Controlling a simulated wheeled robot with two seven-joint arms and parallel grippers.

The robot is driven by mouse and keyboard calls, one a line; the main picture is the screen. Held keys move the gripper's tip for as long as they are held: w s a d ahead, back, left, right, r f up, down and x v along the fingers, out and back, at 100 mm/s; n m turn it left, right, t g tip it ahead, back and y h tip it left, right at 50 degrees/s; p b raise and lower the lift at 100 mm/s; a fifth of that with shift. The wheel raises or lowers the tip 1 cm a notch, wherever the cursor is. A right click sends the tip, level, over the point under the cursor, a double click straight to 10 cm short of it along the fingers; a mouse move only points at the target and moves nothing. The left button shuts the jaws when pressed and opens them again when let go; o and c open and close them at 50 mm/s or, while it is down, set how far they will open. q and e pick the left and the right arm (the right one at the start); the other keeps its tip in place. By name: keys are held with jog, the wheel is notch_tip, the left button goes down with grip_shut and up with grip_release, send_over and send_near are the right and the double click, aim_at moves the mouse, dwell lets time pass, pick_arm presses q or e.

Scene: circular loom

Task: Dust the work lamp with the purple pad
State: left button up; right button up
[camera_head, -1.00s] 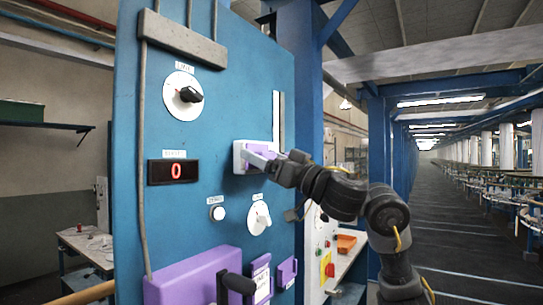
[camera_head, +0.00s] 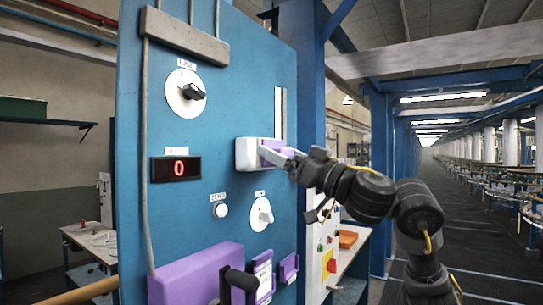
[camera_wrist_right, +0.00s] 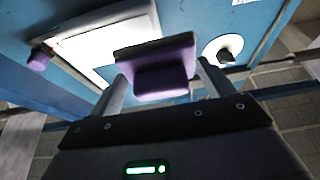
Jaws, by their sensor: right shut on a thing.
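The work lamp appears to be the white box (camera_head: 246,154) on the blue panel; in the right wrist view a bright white face (camera_wrist_right: 100,45) lies behind the pad. The purple pad (camera_head: 271,152) is in front of the white box's right part. My right gripper (camera_head: 289,158) is shut on it. In the right wrist view the pad (camera_wrist_right: 165,78) sits between the two fingers. I cannot tell whether the pad touches the lamp. My left gripper is not in view.
Below are a purple box (camera_head: 190,277) and a black handle (camera_head: 240,281). An aisle lies open at the right.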

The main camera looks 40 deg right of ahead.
jog(key=shift+s+d, duration=0.15)
jog(key=shift+s, duration=0.45)
jog(key=shift+s, duration=0.1)
jog(key=s, duration=0.1)
jog(key=s+d, duration=0.1)
jog(key=shift+s, duration=0.4)
jog(key=shift+w+a, duration=0.1)
